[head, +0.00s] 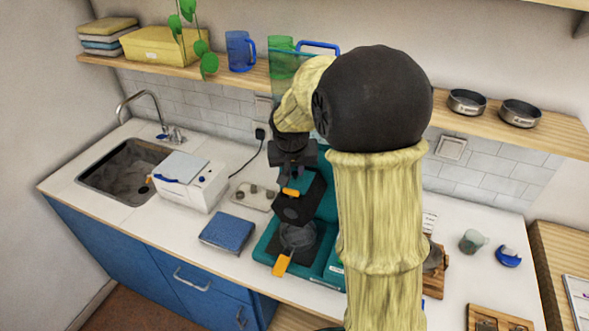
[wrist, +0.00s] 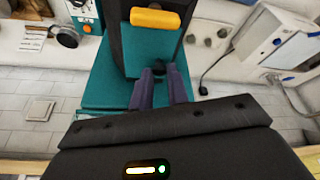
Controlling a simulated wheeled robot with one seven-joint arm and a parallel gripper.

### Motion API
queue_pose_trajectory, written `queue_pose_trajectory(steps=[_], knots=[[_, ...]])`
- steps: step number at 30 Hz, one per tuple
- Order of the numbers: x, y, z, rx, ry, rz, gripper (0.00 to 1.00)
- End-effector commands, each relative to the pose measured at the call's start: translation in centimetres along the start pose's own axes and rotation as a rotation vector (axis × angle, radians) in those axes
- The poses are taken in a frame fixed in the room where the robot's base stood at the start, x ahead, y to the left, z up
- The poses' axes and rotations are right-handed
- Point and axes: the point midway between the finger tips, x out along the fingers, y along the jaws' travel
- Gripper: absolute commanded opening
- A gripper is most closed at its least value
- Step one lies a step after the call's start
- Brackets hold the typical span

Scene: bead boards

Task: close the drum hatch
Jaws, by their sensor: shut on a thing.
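The teal machine (head: 327,262) stands on the counter, partly hidden behind my arm. Its dark drum part (head: 298,236) is low at the front, with an orange tab (head: 283,264) below it. Above is a raised black and teal part with an orange piece, which I take for the drum hatch (head: 298,206); it seems to stand open. My gripper (head: 292,178) reaches down to it from above. In the wrist view my gripper (wrist: 161,72) has its purple-grey fingers close together on a small dark part below the teal panel (wrist: 155,50). The exact contact is partly hidden.
A white device (head: 190,185) and a blue box (head: 228,233) stand left of the machine, near the sink (head: 125,170). A shelf (head: 235,78) runs above. A mug (head: 472,241) and a wooden tray (head: 497,319) lie right of my arm.

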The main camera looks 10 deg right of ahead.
Motion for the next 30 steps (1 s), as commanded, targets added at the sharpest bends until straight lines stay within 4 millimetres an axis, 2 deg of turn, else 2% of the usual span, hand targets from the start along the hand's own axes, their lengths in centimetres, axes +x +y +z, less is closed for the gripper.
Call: queue_pose_trajectory(steps=[4, 5, 7, 8, 20, 25, 30], knots=[[0.0, 0.0, 0.0, 0.0, -0.001, 0.0, 0.0], [0.0, 0.0, 0.0, 0.0, -0.001, 0.0, 0.2], [0.0, 0.0, 0.0, 0.0, -0.001, 0.0, 0.34], [0.0, 0.0, 0.0, 0.0, -0.001, 0.0, 0.38], [-0.5, 0.0, 0.0, 0.0, 0.0, -0.001, 0.38], [-2.7, -0.1, 0.0, 0.0, 0.004, -0.002, 0.38], [-6.0, 0.0, 0.0, 0.0, 0.005, -0.003, 0.38]])
